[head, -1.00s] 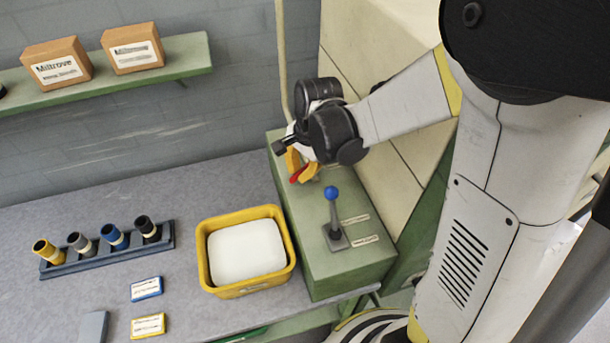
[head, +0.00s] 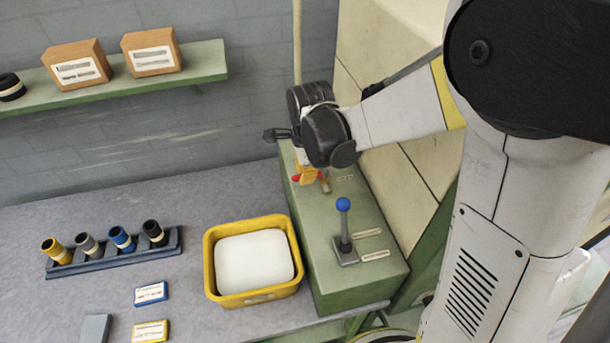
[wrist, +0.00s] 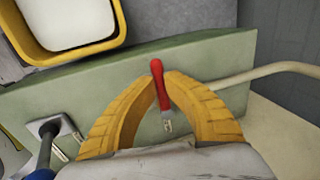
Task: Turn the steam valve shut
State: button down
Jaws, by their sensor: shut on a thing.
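The steam valve's red handle (wrist: 159,84) shows between my yellow fingers in the wrist view, and its red end (head: 297,178) peeks out in the head view. It sits at the far end of the green box (head: 330,235). My gripper (head: 307,176) is over that end of the box, with its yellow fingers pointing down. In the wrist view my gripper (wrist: 160,77) is shut on the handle, one finger on each side. The valve's body and stem are mostly hidden by my gripper. A pale pipe (wrist: 265,75) runs away from behind the fingers.
A blue-knobbed lever (head: 344,228) stands on the nearer part of the box. A yellow bin (head: 211,262) with a white content is just left. A rack (head: 80,262) of several coloured cylinders stands on the grey bench. A shelf (head: 205,66) with cartons is behind.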

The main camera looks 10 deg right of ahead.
dwell(0.3)
jog(key=c, duration=1.4)
grip_release()
jog(key=shift+w+f, duration=0.1)
notch_tip(320, 180, up, 12)
jog(key=s, duration=0.2)
jog(key=shift+s, duration=0.25)
jog(key=shift+f, duration=0.1)
